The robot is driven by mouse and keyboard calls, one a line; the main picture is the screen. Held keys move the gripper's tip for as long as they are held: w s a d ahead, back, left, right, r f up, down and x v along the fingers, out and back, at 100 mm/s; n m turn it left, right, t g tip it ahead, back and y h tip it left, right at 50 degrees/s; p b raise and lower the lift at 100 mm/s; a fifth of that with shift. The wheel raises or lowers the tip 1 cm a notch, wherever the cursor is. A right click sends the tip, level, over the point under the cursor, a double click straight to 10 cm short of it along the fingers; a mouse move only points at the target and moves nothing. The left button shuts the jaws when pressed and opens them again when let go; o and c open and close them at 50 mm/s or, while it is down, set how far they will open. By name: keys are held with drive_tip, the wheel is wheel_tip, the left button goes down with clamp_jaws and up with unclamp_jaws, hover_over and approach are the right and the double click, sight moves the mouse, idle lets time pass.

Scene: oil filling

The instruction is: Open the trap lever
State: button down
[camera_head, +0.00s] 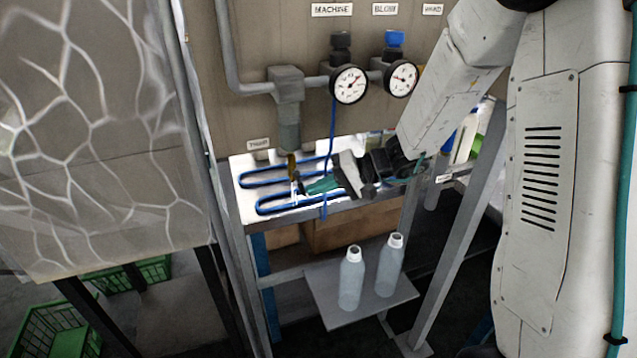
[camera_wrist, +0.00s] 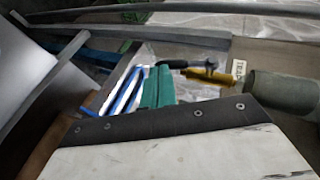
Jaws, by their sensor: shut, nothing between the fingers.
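The trap (camera_head: 289,130) is a grey cylinder hanging under a pipe block, with a brass fitting (camera_head: 291,166) at its lower end. In the wrist view the brass fitting (camera_wrist: 222,79) shows beside the grey trap body (camera_wrist: 278,93). A dark lever (camera_wrist: 186,65) sticks out from the fitting toward my fingertips. My gripper (camera_head: 308,187) has teal fingers, which also show in the wrist view (camera_wrist: 159,72). They are shut and empty, just below and to the right of the fitting in the head view. The fingertips are close to the lever's end; I cannot tell whether they touch.
A coiled blue hose (camera_head: 275,205) lies on the white shelf beneath the trap. Two pressure gauges (camera_head: 349,85) (camera_head: 402,79) are on the panel above. Two white bottles (camera_head: 351,280) (camera_head: 390,266) stand on a lower grey plate. A grey frame post (camera_head: 460,225) rises at right.

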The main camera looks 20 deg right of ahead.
drive_tip(key=shift+r, duration=0.2)
drive_tip(key=shift+r, duration=0.75)
drive_tip(key=d+f+v, duration=0.1)
drive_tip(key=v, duration=0.8)
drive_tip(key=shift+d+f, duration=0.25)
